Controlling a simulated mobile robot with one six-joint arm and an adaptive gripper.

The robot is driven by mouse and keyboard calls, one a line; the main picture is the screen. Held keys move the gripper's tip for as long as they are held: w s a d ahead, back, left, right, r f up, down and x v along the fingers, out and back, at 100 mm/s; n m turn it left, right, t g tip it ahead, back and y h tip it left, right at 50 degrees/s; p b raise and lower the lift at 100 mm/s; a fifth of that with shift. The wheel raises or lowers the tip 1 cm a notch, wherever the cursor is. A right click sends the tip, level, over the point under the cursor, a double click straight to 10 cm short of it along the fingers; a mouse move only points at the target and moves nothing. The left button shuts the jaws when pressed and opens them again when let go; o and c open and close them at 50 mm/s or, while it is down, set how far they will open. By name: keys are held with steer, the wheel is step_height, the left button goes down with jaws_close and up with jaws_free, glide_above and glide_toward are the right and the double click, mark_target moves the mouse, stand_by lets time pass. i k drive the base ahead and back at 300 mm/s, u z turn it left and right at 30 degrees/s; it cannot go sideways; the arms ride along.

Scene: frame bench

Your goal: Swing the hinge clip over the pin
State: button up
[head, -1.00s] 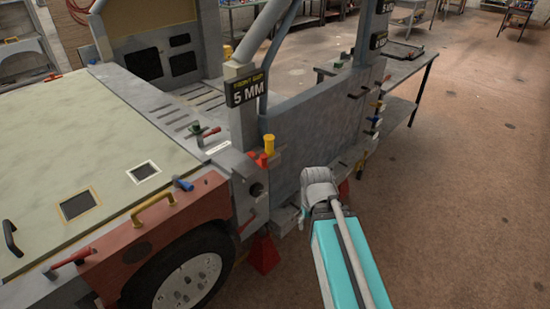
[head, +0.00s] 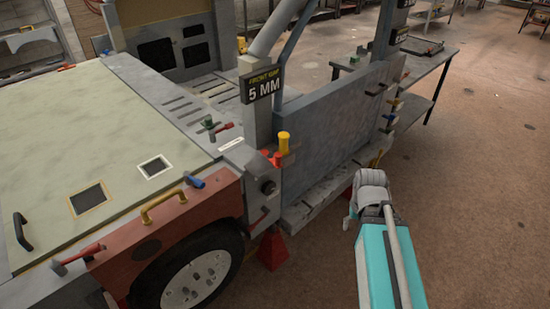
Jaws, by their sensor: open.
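My gripper (head: 349,215) is at the end of my teal and grey arm, right of the grey door panel (head: 335,125). Only a small part of it shows below the grey wrist; its fingers are mostly hidden, and nothing held is visible. I cannot tell which part is the hinge clip or the pin. Small fittings include a yellow upright piece (head: 283,143) beside red knobs (head: 270,158), a red lever (head: 222,127) beside a green knob (head: 208,121), and coloured pieces at the door's far edge (head: 391,112). My gripper is apart from all of these.
The vehicle frame with its pale hood (head: 100,130), red fender (head: 150,225) and wheel (head: 195,280) fills the left. A "5 MM" sign (head: 263,84) stands on the pillar. A red stand (head: 272,248) is below. A workbench (head: 430,65) is behind; the floor at right is clear.

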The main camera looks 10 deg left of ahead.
mark_target(276, 160)
steer(key=u, duration=0.05)
steer(key=k, duration=0.95)
steer(key=u, duration=0.5)
steer(key=i, duration=1)
steer(key=z, duration=0.05)
